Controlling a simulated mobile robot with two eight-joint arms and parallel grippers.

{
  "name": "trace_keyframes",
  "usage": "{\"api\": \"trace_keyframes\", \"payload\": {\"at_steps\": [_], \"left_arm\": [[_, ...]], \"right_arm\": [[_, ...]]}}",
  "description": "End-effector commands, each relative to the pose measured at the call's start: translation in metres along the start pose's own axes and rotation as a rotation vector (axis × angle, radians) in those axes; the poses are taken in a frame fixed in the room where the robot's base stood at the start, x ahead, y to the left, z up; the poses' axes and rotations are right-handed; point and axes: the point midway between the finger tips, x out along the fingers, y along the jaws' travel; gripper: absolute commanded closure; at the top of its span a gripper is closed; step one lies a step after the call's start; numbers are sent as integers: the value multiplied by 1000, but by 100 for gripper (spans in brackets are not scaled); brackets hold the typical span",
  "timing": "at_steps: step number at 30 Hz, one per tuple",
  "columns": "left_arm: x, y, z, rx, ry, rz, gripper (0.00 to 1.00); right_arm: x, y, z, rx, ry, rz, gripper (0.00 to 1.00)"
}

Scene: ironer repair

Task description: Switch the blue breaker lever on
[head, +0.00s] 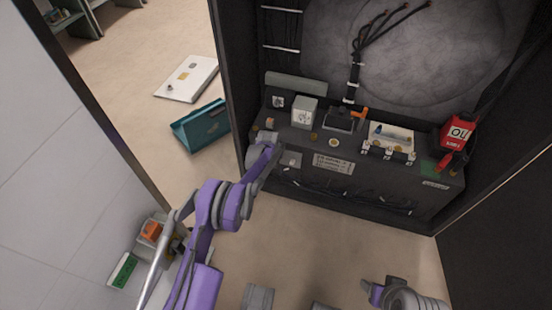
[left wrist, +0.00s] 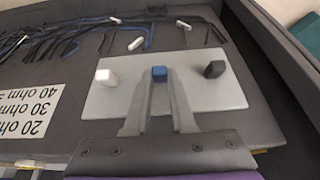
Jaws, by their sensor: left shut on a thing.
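The blue breaker lever (left wrist: 159,72) stands in the middle of a light grey plate (left wrist: 215,95), between a white lever (left wrist: 105,76) and a black lever (left wrist: 214,69). My left gripper (left wrist: 159,86) is shut on the blue lever, with one finger on each side of it. In the head view the plate (head: 292,159) is small on the front face of the dark cabinet unit, and my left gripper (head: 276,156) reaches it and hides part of it; the levers are too small to make out there. My right gripper (head: 371,289) is low at the right, away from the unit; its fingers are unclear.
A resistance label (head: 333,164) and loose cables lie beside the plate. A teal case (head: 201,125) and white panel (head: 187,78) lie on the floor outside.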

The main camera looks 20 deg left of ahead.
Motion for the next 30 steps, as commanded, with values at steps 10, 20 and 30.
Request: {"api": "trace_keyframes", "payload": {"at_steps": [10,20,30], "left_arm": [[0,0,-1,0,-21,-1,100],[0,0,-1,0,-20,-1,51],[-2,0,-1,0,-20,0,48]], "right_arm": [[1,0,0,0,0,0,35],[1,0,0,0,0,0,35],[0,0,0,0,0,0,35]]}}
